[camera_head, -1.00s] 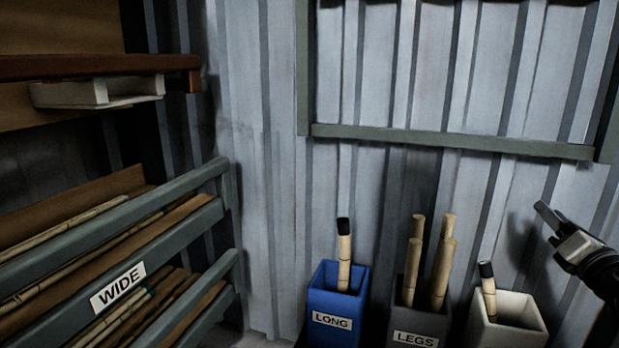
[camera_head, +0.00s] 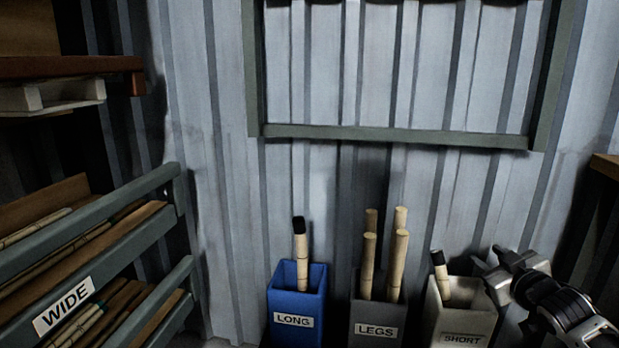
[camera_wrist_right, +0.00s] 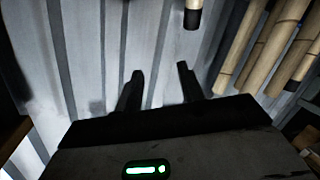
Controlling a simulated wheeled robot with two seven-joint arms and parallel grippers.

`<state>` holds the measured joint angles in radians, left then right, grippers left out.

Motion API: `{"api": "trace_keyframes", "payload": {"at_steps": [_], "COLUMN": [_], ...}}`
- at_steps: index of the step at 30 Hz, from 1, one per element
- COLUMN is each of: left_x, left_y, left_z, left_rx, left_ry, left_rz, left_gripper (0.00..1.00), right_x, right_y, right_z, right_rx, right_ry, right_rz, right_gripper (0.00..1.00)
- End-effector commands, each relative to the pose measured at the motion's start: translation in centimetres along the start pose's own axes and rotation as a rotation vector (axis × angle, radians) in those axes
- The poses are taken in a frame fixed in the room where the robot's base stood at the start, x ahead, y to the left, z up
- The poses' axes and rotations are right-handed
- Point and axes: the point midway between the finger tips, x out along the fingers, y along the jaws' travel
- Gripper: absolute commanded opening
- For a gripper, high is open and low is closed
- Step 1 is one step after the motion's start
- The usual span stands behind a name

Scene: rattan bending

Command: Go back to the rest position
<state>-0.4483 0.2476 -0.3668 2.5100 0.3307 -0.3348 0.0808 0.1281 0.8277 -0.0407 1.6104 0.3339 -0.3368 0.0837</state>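My right gripper (camera_head: 492,266) is at the lower right of the head view, beside the white SHORT bin (camera_head: 459,318). In the right wrist view its two fingers (camera_wrist_right: 160,75) are apart with nothing between them. The bin holds one stick with a black end (camera_head: 440,268). The grey LEGS bin (camera_head: 377,318) holds several plain sticks (camera_head: 385,245). The blue LONG bin (camera_head: 297,300) holds one black-ended stick (camera_head: 301,250). My left gripper is not in view.
A grey-green rack (camera_head: 110,245) marked WIDE holds long sticks at the left. A wooden shelf (camera_head: 70,68) is above it. A corrugated metal wall (camera_head: 220,170) with a green frame (camera_head: 400,136) stands behind the bins. A wooden edge (camera_head: 605,165) shows at far right.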

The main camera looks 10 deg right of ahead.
Motion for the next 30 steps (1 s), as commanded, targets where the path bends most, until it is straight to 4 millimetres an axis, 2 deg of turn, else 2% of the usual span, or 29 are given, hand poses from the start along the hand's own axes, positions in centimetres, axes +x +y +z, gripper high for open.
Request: {"api": "trace_keyframes", "payload": {"at_steps": [1,5,8,9,12,15,18,21,27,30], "left_x": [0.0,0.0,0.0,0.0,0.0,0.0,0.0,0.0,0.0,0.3], "left_y": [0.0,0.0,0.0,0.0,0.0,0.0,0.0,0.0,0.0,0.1], "left_z": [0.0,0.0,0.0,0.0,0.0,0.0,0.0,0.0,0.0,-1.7], "left_rx": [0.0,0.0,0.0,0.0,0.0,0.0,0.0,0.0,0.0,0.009], "left_ry": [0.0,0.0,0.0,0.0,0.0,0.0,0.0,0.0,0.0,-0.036], "left_rz": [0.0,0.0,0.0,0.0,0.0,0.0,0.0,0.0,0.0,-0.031], "left_gripper": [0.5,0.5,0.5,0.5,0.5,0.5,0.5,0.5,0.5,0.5], "right_x": [-0.5,-2.5,-5.3,-6.8,-11.0,-15.2,-18.8,-21.9,-27.4,-27.2], "right_y": [-2.8,-10.1,-16.5,-19.1,-24.9,-28.8,-31.1,-32.3,-32.4,-31.5], "right_z": [0.1,0.0,-0.8,-1.3,-3.4,-6.0,-8.6,-11.2,-16.5,-17.7], "right_rx": [0.014,0.063,0.125,0.157,0.252,0.35,0.443,0.533,0.712,0.685], "right_ry": [0.008,0.033,0.062,0.076,0.115,0.156,0.195,0.232,0.309,0.266], "right_rz": [-0.046,-0.165,-0.275,-0.32,-0.429,-0.511,-0.57,-0.612,-0.658,-0.639], "right_gripper": [0.39,0.39,0.39,0.39,0.39,0.39,0.39,0.39,0.39,0.39]}}
